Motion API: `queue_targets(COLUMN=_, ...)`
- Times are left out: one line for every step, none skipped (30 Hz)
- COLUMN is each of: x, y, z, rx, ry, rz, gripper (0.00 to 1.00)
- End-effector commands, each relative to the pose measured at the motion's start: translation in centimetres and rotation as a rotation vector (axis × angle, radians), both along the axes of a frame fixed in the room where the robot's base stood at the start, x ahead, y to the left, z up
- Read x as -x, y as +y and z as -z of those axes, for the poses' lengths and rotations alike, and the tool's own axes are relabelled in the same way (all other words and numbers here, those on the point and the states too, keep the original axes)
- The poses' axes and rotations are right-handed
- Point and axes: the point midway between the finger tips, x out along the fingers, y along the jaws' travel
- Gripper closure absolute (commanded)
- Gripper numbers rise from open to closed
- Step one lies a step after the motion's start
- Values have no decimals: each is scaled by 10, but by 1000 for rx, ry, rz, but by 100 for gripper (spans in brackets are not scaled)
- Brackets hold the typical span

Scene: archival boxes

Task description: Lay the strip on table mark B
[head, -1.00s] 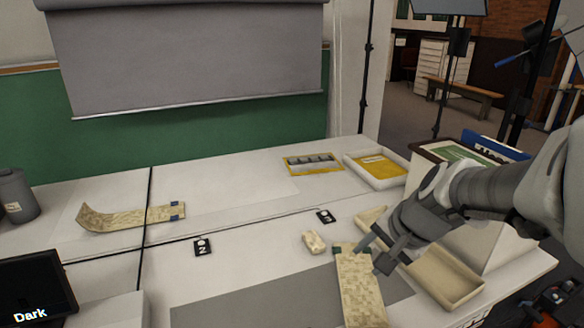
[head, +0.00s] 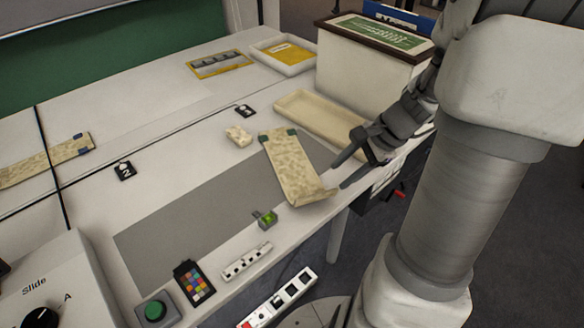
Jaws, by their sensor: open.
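A beige patterned strip (head: 290,170) with a dark green patch at its far end lies partly on the grey mat, its near end curling at the table's front edge. My gripper (head: 339,175) is open and empty, just right of the strip's near end; I cannot tell whether it touches. A second beige strip (head: 50,160) with a blue end lies at the far left, cut off by the picture edge. A black marker tag with a 2 (head: 124,171) and another black tag (head: 245,111) lie on the table. I cannot read a letter B on either tag.
A small beige block (head: 238,136) lies beside the strip. A long shallow tray (head: 318,118) and a tall box (head: 365,75) stand behind my gripper. A small green-topped item (head: 266,218), colour card (head: 194,282) and green button (head: 155,310) line the front. The grey mat (head: 190,220) is mostly clear.

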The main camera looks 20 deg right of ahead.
Motion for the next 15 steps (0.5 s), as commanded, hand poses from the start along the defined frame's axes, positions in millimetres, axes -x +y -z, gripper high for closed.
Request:
queue_targets(x=-3, y=5, z=15, rx=-3, ry=3, rz=-4, gripper=51)
queue_targets(x=-4, y=8, z=20, rx=-3, ry=3, rz=-4, gripper=51)
queue_targets(x=-7, y=10, z=26, rx=-3, ry=2, rz=-3, gripper=51)
queue_targets(x=-8, y=12, z=30, rx=-2, ry=2, rz=-4, gripper=51)
queue_targets(x=-10, y=14, z=34, rx=-2, ry=2, rz=-4, gripper=51)
queue_targets(x=-11, y=15, z=38, rx=0, ry=1, rz=-4, gripper=51)
queue_targets(x=-12, y=16, z=40, rx=0, ry=1, rz=-4, gripper=51)
queue_targets(x=-13, y=18, z=42, rx=-1, ry=1, rz=-3, gripper=51)
queue_targets(x=-14, y=19, z=44, rx=-1, ry=0, rz=-3, gripper=51)
queue_targets(x=-14, y=19, z=45, rx=0, ry=0, rz=-2, gripper=51)
queue_targets(x=-15, y=19, z=46, rx=0, ry=0, rz=-2, gripper=51)
queue_targets(x=-15, y=20, z=49, rx=0, ry=0, rz=-2, gripper=51)
queue_targets(x=-15, y=21, z=51, rx=0, ry=1, rz=-3, gripper=51)
queue_targets(x=-16, y=21, z=55, rx=0, ry=1, rz=-3, gripper=51)
queue_targets(x=-16, y=23, z=61, rx=-1, ry=2, rz=-3, gripper=51)
